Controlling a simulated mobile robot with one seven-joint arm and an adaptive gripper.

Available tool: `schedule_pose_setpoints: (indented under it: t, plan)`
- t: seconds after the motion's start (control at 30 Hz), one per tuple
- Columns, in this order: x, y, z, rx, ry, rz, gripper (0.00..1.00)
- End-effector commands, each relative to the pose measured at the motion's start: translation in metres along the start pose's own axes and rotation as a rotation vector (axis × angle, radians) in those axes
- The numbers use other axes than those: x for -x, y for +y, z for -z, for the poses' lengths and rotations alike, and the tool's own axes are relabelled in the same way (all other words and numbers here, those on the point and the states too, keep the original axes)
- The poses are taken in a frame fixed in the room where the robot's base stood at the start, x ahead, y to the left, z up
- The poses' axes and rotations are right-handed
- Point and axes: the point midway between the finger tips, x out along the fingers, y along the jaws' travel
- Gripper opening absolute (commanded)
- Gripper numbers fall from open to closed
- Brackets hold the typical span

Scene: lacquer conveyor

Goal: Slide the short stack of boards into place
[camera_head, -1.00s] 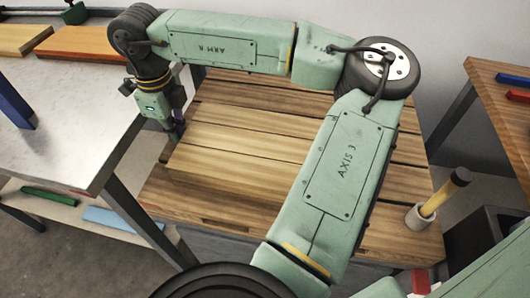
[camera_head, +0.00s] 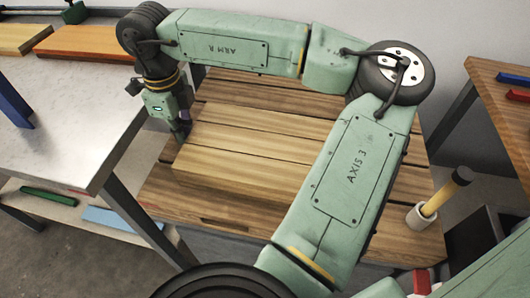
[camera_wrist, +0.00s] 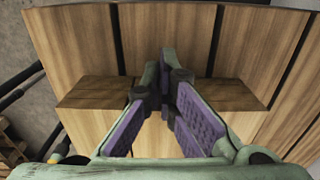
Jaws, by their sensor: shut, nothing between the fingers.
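The short stack of pale boards (camera_head: 245,160) lies flat on a slatted wooden deck (camera_head: 205,215), running left to right. My forearm crosses above its right part and hides that end. My gripper (camera_head: 184,132) points down at the left end of the stack, its fingers shut and empty. The fingertips sit right at that end face, seemingly against it. In the wrist view my gripper (camera_wrist: 163,78) shows purple pads with the tips together in front of the stack (camera_wrist: 92,94), which shows on both sides of the fingers.
A grey metal-topped table (camera_head: 75,95) with a blue upright piece (camera_head: 15,105) and boards stands at left. At right, a mallet (camera_head: 448,192) stands in a holder on the deck's edge. Another wooden table (camera_head: 500,85) is at far right. Bare deck slats show beyond the stack.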

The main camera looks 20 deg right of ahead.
Motion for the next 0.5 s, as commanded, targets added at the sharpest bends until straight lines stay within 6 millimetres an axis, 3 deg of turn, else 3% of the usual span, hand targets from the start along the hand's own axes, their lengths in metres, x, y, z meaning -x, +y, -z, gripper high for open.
schedule_pose_setpoints:
  t: [0.5]
  plan:
    - [-0.001,0.000,0.023,-0.001,0.004,0.001,0.00]
